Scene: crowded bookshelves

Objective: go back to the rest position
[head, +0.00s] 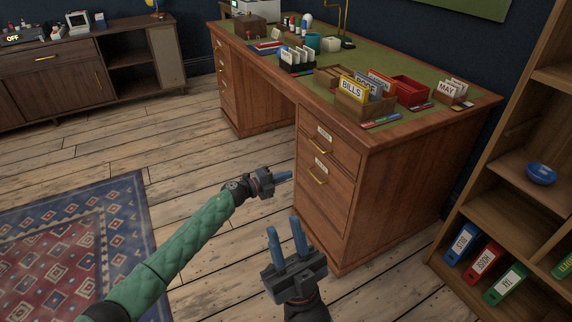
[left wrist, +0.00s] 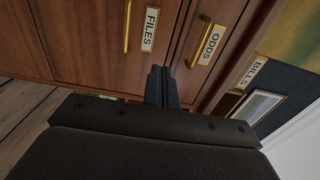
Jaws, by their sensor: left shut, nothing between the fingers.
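My left gripper (head: 285,176) is shut and empty. It is in front of the desk's drawer pedestal, level with the lower drawer (head: 326,194), with its arm stretched in from the left. In the left wrist view its closed fingers (left wrist: 161,86) point at the drawer fronts, between the labels FILES and ODDS. I cannot tell whether the fingertips touch the wood. My right gripper (head: 287,238) is lower in the head view, with its two blue fingers apart and nothing between them.
The wooden desk (head: 410,150) carries card boxes and trays; its visible drawers look closed. A bookshelf (head: 515,165) with binders and a blue bowl (head: 541,174) stands at the right. A patterned rug (head: 75,245) lies at the left. Bare floor (head: 190,150) lies between desk and cabinet (head: 75,75).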

